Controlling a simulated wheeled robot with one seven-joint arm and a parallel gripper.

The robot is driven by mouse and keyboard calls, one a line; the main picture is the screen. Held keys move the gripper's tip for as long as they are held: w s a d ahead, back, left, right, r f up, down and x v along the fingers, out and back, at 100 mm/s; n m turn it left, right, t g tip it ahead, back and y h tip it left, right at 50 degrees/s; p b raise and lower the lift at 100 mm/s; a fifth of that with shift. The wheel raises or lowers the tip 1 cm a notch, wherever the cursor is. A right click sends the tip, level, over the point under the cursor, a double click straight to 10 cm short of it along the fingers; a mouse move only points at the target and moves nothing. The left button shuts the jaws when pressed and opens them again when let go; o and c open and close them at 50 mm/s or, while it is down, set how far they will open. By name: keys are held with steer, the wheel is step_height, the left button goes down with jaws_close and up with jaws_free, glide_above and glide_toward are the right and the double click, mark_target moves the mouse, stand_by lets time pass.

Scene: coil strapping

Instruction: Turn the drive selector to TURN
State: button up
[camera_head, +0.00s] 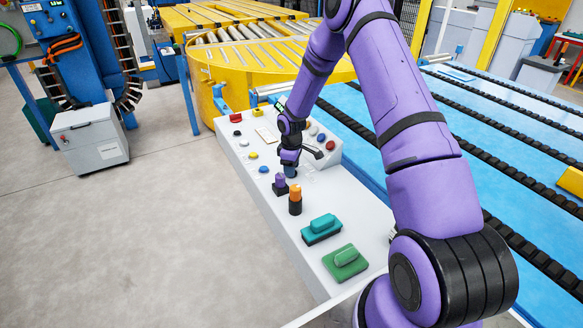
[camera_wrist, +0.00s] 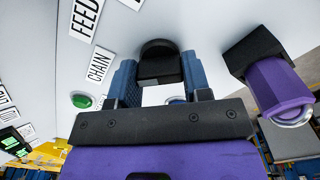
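A black selector knob (camera_wrist: 160,66) sits on the pale panel in the wrist view, between my gripper's two blue fingers (camera_wrist: 158,82). The fingers stand on either side of the knob, very close to it. I cannot tell whether they press on it. Labels reading FEED (camera_wrist: 86,16) and CHAIN (camera_wrist: 99,65) show beside it; I see no readable TURN label. In the head view my gripper (camera_head: 291,172) points down at the grey console (camera_head: 325,196), and the knob is hidden beneath it.
A purple control on a black base (camera_head: 280,184) stands close beside my gripper; it also shows in the wrist view (camera_wrist: 275,85). An orange-topped control (camera_head: 295,200), a teal block (camera_head: 321,228) and a green block (camera_head: 345,262) stand nearer. Several coloured buttons lie beyond.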

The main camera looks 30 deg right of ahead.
steer(key=shift+m, duration=0.4)
steer(key=m, duration=0.8)
steer(key=shift+m, duration=0.3)
steer(key=m, duration=0.8)
steer(key=shift+m, duration=0.4)
steer(key=o, duration=0.9)
